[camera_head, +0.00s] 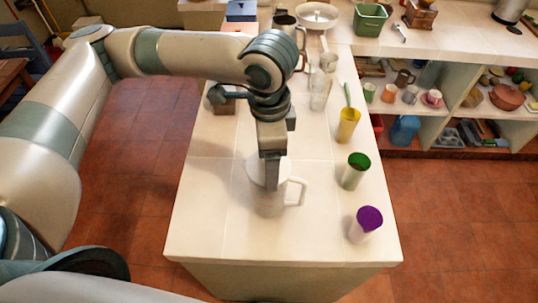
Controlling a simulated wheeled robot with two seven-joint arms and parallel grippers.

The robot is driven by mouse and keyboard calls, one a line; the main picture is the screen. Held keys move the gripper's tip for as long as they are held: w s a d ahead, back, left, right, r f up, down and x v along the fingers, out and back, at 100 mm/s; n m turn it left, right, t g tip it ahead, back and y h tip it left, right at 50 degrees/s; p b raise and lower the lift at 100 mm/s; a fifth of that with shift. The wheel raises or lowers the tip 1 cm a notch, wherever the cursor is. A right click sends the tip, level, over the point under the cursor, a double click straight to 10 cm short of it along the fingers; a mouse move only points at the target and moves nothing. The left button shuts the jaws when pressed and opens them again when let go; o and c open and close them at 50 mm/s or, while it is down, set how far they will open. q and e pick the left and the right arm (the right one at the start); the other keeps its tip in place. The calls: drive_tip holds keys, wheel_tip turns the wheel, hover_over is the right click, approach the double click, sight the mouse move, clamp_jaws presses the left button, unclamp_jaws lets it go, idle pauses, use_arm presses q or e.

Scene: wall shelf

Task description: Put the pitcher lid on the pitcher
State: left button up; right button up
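A pale whitish pitcher (268,204) stands upright on the near part of the white counter, its handle at its right. My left gripper (271,172) points straight down over the pitcher's top, with its fingers in front of the rim. A pale round edge, which may be the pitcher lid or the pitcher's own rim, shows around the fingers. I cannot tell whether the fingers hold the lid or whether it rests on the pitcher. The gap between the fingers is hidden. My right gripper is not in view.
Right of the pitcher stand a purple-topped cup (368,221), a green-rimmed cup (355,171) and a yellow cup (348,126). Clear glassware (321,87) stands farther back. The counter (205,222) is bare left of the pitcher and in front of it.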

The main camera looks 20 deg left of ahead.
use_arm(q)
drive_tip(key=shift+f, duration=0.2)
idle(0.5)
drive_tip(key=o, duration=1.1)
drive_tip(key=shift+r+p, duration=1.8)
drive_tip(key=shift+p, duration=0.35)
drive_tip(key=shift+r+p, duration=1.75)
drive_tip(key=shift+p, duration=0.2)
drive_tip(key=shift+s+f, duration=0.1)
drive_tip(key=shift+s, duration=0.05)
